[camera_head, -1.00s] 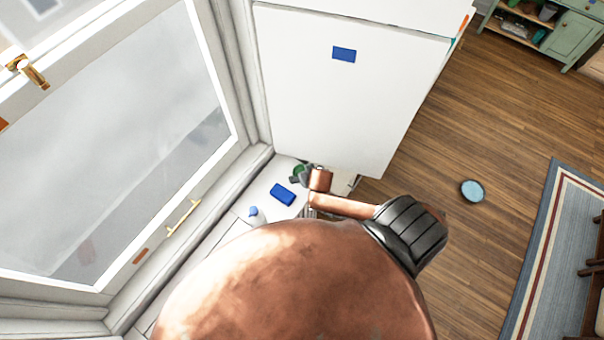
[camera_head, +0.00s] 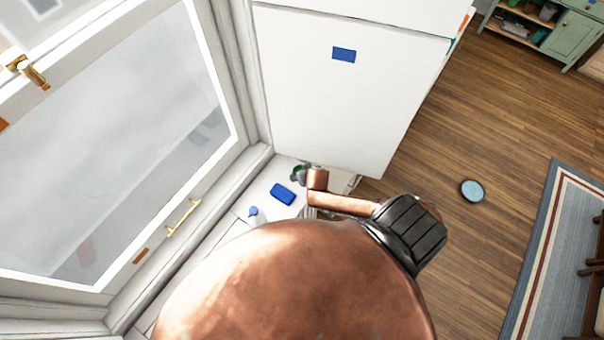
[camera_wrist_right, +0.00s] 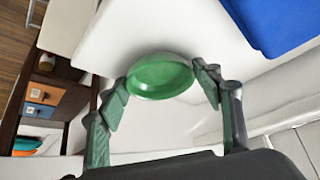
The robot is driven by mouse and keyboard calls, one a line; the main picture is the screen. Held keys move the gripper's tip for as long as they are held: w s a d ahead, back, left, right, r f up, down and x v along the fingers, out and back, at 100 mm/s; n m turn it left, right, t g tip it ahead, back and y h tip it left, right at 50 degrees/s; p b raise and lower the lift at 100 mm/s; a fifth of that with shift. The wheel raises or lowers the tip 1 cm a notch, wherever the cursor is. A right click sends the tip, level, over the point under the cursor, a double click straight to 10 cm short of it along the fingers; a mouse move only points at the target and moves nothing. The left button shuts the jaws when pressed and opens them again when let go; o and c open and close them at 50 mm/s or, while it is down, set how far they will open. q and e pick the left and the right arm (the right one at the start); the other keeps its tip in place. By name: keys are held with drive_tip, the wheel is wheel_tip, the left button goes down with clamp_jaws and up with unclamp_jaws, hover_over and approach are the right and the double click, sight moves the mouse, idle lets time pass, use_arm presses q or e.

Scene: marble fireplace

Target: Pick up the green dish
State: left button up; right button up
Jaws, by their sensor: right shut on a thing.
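The green dish (camera_wrist_right: 160,76) is a shallow round bowl. In the right wrist view it sits between the two fingertips of my right gripper (camera_wrist_right: 163,88), which is shut on it. In the head view only a small bit of green (camera_head: 298,172) shows at the gripper, near the back of the white counter (camera_head: 262,184); my copper-coloured arm hides much of that spot. I cannot tell whether the dish still touches the counter. My left gripper is in neither view.
A blue block-like object (camera_head: 282,194) and a bottle with a blue top (camera_head: 254,213) are on the counter. The white fridge (camera_head: 345,100) stands behind, the window (camera_head: 110,150) at left. A round blue dish (camera_head: 472,191) lies on the wooden floor.

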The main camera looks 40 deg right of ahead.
drive_tip(key=c, duration=0.6)
drive_tip(key=shift+o, duration=0.2)
